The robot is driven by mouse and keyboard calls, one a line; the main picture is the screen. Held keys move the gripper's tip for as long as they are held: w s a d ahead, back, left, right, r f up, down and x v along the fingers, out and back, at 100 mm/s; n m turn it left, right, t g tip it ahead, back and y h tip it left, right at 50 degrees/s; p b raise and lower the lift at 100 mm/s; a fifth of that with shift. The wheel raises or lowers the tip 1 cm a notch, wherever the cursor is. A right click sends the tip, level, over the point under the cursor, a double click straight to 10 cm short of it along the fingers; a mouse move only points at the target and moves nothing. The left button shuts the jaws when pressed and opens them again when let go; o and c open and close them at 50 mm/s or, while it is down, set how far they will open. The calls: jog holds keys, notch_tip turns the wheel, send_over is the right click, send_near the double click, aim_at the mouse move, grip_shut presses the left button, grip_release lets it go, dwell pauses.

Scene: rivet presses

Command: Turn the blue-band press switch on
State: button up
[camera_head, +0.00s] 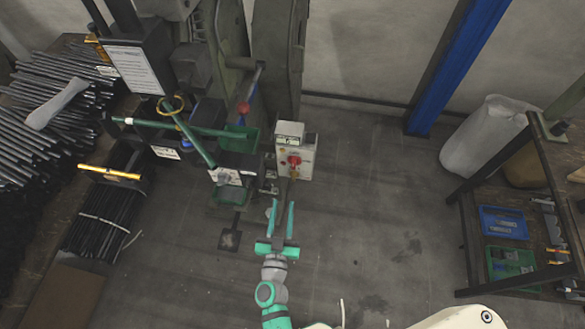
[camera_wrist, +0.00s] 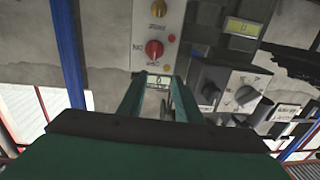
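A pale control box (camera_head: 290,150) with a red knob (camera_head: 294,160) stands beside the green-grey press (camera_head: 278,50) in the head view. I cannot make out a blue band on the press. My gripper (camera_head: 281,207) is open and empty, below the box in the picture, its teal fingers apart. In the wrist view the pale box (camera_wrist: 171,25) appears upside down, with a red knob (camera_wrist: 154,48) and an orange-yellow knob (camera_wrist: 158,8). My gripper (camera_wrist: 160,82) is open there, with the red knob just beyond its tips and no visible contact.
A second panel (camera_wrist: 238,84) with a dark rotary knob is to the right in the wrist view. Green bins (camera_head: 239,139) and bar fixtures crowd the press's left. A shelf (camera_head: 520,187) with trays stands right; the floor (camera_head: 375,200) between is clear.

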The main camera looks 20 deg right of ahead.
jog(key=h, duration=0.1)
send_near(293, 166)
jog(key=shift+m+g, duration=0.3)
jog(key=x, duration=0.8)
jog(key=shift+w+r, duration=0.2)
jog(key=shift+w, duration=0.05)
jog(key=shift+w+d, duration=0.1)
jog(key=shift+d, duration=0.1)
grip_shut()
